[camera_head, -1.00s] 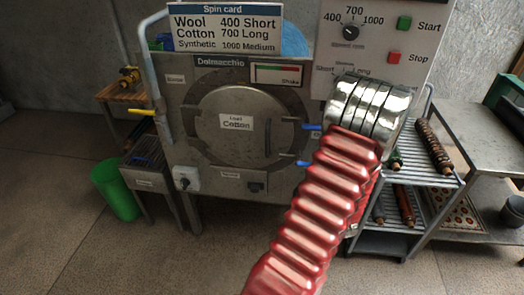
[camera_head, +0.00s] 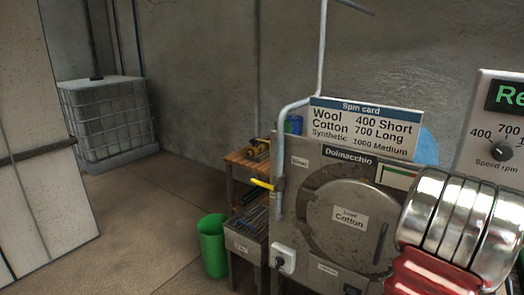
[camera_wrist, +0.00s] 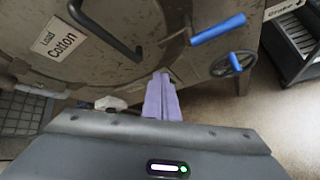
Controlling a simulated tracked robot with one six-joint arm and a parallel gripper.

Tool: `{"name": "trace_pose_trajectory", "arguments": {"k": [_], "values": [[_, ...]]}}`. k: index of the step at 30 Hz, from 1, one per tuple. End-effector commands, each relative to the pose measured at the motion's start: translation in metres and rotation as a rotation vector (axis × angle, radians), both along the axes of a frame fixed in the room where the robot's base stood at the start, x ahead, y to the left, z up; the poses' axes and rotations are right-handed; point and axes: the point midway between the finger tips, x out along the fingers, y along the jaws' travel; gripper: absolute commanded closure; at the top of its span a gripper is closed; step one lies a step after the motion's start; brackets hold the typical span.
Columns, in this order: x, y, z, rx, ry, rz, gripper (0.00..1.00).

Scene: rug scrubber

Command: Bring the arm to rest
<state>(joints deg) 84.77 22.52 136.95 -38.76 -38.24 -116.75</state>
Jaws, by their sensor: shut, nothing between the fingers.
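My arm, red ribbed with silver rings, shows at the lower right of the head view, in front of the right part of the machine; the gripper's end is not seen there. In the wrist view my gripper (camera_wrist: 163,98) is shut, with its purple fingers together and nothing between them. It points toward the lower front of the grey spin machine (camera_wrist: 200,75). The machine's round door with a "Load Cotton" label (camera_head: 350,218) appears closed in the head view. The label also shows in the wrist view (camera_wrist: 60,38).
A spin card sign (camera_head: 366,127) stands on top of the machine. A green bin (camera_head: 213,246) and a wooden shelf (camera_head: 245,166) stand left of it. The floor at left is open.

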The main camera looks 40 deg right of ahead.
Motion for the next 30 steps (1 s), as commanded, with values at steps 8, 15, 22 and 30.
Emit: {"name": "trace_pose_trajectory", "arguments": {"k": [8,15,22,30], "values": [[0.071,0.032,0.043,0.131,-0.100,-0.085,1.00],[0.123,0.074,0.078,0.254,-0.199,-0.175,1.00],[0.164,0.127,0.109,0.382,-0.298,-0.265,1.00],[0.197,0.202,0.141,0.549,-0.406,-0.376,1.00]]}}
